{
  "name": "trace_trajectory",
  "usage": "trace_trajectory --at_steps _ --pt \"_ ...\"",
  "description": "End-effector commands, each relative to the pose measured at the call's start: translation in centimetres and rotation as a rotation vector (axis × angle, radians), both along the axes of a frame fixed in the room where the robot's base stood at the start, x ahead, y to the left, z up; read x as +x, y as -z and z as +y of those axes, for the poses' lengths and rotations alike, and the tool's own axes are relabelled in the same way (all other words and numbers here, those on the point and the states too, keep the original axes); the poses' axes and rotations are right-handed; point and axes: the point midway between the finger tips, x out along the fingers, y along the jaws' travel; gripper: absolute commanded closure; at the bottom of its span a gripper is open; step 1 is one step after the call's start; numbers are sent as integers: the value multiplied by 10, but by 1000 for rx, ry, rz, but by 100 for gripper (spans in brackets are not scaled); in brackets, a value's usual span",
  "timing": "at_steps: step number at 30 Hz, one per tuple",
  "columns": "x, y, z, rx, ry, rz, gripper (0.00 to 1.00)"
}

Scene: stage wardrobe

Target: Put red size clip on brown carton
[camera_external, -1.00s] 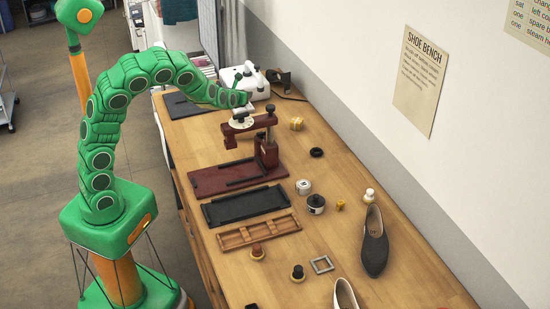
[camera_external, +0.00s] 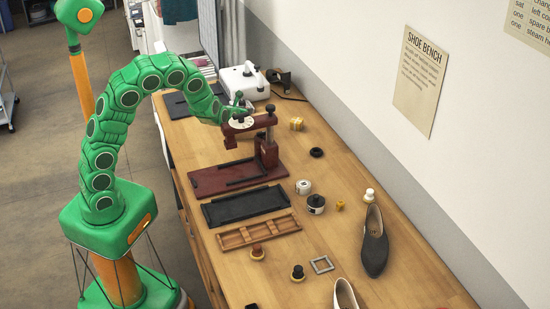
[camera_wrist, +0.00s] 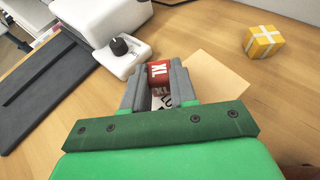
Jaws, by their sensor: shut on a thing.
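The red size clip (camera_wrist: 159,71), marked XL, is held between the two grey fingers of my gripper (camera_wrist: 160,86) in the wrist view. In the external view my gripper (camera_external: 240,110) is behind the dark red press, and the clip cannot be made out there. A flat tan surface (camera_wrist: 222,78) shows beside and below the fingers in the wrist view. It may be the top of the brown carton, but I cannot tell for sure. Whether the clip touches it is hidden by the fingers.
A white machine (camera_external: 243,82) stands at the back beside a dark mat (camera_external: 190,103). The dark red press (camera_external: 266,150) stands close in front of my gripper. A yellow box with white bands (camera_wrist: 264,41) is to the right. Bare wood lies between.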

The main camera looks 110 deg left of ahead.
Motion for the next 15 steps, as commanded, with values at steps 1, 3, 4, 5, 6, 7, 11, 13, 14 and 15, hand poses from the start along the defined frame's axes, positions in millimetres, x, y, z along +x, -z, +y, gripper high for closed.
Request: trace_trajectory --at_steps 1,3,4,5,6,7,11,13,14,15 --pt "0 0 0 0 0 0 100" --pt "0 0 0 0 0 0 100" --pt "0 1 0 0 0 0 100" --pt "0 2 0 0 0 0 100" --pt "0 3 0 0 0 0 100" --pt "0 3 0 0 0 0 72" --pt "0 2 0 1 0 0 52" --pt "0 2 0 1 0 0 48" --pt "0 2 0 1 0 0 48" --pt "0 2 0 1 0 0 48"
